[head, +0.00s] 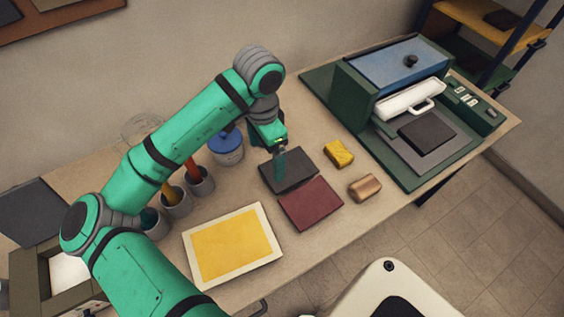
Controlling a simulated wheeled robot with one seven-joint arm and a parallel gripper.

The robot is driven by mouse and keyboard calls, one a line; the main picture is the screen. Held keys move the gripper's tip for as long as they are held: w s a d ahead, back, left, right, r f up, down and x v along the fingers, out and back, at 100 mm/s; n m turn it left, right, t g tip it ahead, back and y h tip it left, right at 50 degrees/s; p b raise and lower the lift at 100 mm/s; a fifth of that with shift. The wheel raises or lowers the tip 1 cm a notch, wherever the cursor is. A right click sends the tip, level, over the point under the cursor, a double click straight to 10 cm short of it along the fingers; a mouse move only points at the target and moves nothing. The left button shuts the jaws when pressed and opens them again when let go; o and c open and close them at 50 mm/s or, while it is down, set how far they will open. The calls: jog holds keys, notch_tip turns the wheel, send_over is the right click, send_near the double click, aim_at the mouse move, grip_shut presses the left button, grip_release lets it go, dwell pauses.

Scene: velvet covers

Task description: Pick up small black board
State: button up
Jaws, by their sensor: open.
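A small black board (302,178) lies flat on the table in the head view, directly behind a dark red board (311,203). My gripper (280,165) points down over the left part of this black board and covers some of it. It is open and nothing shows between its fingers. I cannot tell how far the fingertips are above the board. Another small black board (427,133) lies on the grey bed of the green press at the right.
The green press (345,95) with a blue lid fills the right end of the table. A yellow sponge (339,153) and a brown block (365,187) lie right of the boards. Grey cups (200,181), a blue-lidded jar (228,150) and a yellow framed panel (233,247) are on the left.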

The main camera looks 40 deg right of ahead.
aim_at(269, 178)
notch_tip(269, 178, down, 4)
jog(key=shift+s+r, duration=0.15)
jog(key=shift+r, duration=0.05)
jog(key=shift+s+d+f, duration=0.1)
jog(key=shift+s+f, duration=0.1)
jog(key=shift+f, duration=0.2)
jog(key=shift+w+f, duration=0.2)
jog(key=shift+f, duration=2.25)
jog(key=shift+f, duration=0.2)
jog(key=c, duration=0.7)
